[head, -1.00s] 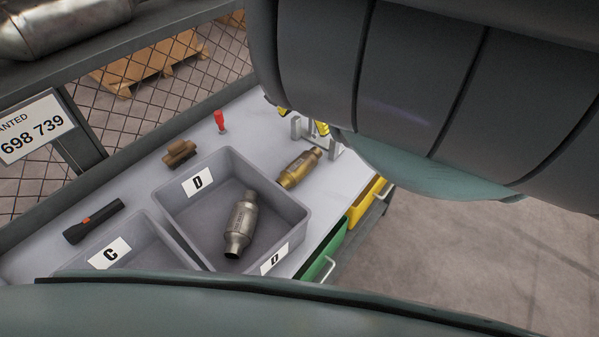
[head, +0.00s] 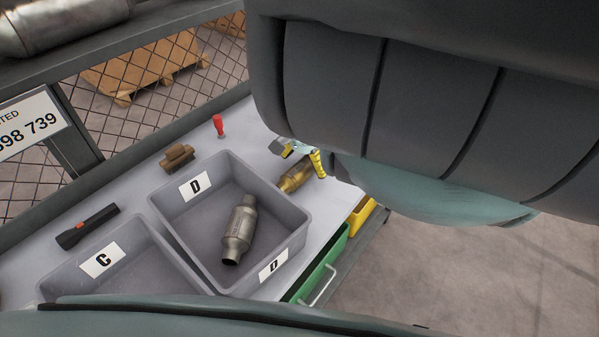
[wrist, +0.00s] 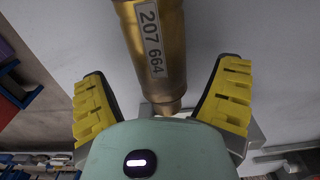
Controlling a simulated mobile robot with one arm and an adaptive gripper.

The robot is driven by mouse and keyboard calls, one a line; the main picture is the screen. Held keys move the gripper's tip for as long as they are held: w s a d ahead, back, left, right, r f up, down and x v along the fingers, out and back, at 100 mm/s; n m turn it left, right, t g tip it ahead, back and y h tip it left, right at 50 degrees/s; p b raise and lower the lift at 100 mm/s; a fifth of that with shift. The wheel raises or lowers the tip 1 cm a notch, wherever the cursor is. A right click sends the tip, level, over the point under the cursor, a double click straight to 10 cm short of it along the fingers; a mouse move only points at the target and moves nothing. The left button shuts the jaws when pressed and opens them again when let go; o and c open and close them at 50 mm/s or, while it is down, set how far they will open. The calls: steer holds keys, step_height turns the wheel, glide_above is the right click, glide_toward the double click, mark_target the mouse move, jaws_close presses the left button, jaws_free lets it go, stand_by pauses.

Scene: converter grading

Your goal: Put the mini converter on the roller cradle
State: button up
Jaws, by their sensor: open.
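A gold converter (head: 293,180) lies on the bench beside bin D, partly hidden by my gripper in the head view. In the wrist view, the gold converter (wrist: 155,45) carries a label reading 207 664. My gripper (head: 302,157) is over its far end. The yellow fingers of my gripper (wrist: 162,72) are open, one on either side of the converter, with gaps showing. A silver converter (head: 240,231) lies in bin D.
Grey bin D (head: 170,205) and bin C (head: 60,285) stand side by side. A flashlight (head: 88,226), a brown part (head: 177,157) and a red object (head: 218,125) lie along the back. Green (head: 322,268) and yellow (head: 362,215) bins hang at the front edge.

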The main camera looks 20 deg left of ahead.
steer(key=shift+f, duration=0.9)
steer(key=shift+w, duration=0.1)
steer(key=shift+c, duration=0.3)
steer(key=c, duration=1.3)
